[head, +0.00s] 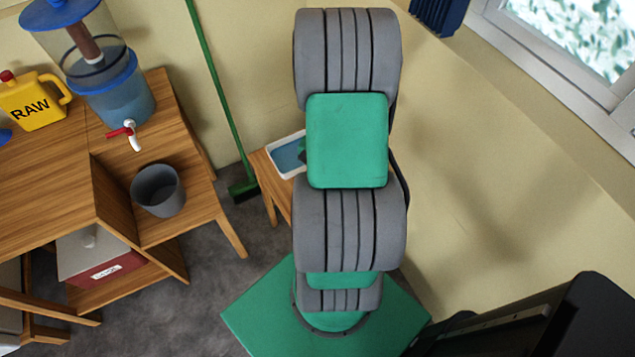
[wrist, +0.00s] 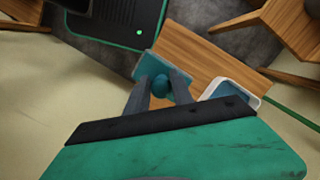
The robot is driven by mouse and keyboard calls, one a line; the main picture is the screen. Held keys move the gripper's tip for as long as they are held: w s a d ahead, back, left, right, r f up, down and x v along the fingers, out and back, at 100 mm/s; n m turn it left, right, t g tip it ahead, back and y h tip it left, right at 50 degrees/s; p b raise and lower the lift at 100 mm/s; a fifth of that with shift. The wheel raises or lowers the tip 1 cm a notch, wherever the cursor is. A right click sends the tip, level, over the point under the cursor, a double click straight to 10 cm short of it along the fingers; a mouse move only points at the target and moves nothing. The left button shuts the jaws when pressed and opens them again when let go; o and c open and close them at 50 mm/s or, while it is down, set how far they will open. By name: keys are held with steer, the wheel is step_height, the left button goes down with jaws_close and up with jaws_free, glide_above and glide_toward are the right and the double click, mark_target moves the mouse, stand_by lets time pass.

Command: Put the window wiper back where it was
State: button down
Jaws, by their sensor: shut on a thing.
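In the wrist view my gripper (wrist: 160,92) is shut on the window wiper (wrist: 148,64). The wiper is teal. A rounded teal part sits between the two grey fingers, and a flat teal part shows just beyond the fingertips. The wiper is over or at the edge of a small wooden table (wrist: 195,58); I cannot tell whether it touches the wood. A white tray with a blue inside (wrist: 247,98) is to the right of the fingers. In the head view my arm hides the gripper and most of the wiper. The tray (head: 284,171) shows left of my arm.
A green broom (head: 215,90) leans on the wall. A window (head: 580,40) is at upper right.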

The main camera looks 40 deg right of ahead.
steer(key=w+f, duration=0.1)
steer(key=d+f, duration=0.1)
steer(key=f, duration=0.1)
steer(key=w+d+f, duration=0.1)
steer(key=shift+w+f, duration=0.25)
steer(key=shift+w, duration=0.1)
step_height(320, 180, down, 4)
steer(key=shift+w+d+r+p, duration=0.1)
steer(key=shift+w+r+p, duration=0.05)
steer(key=shift+r+p, duration=0.15)
steer(key=c, duration=1.1)
jaws_free()
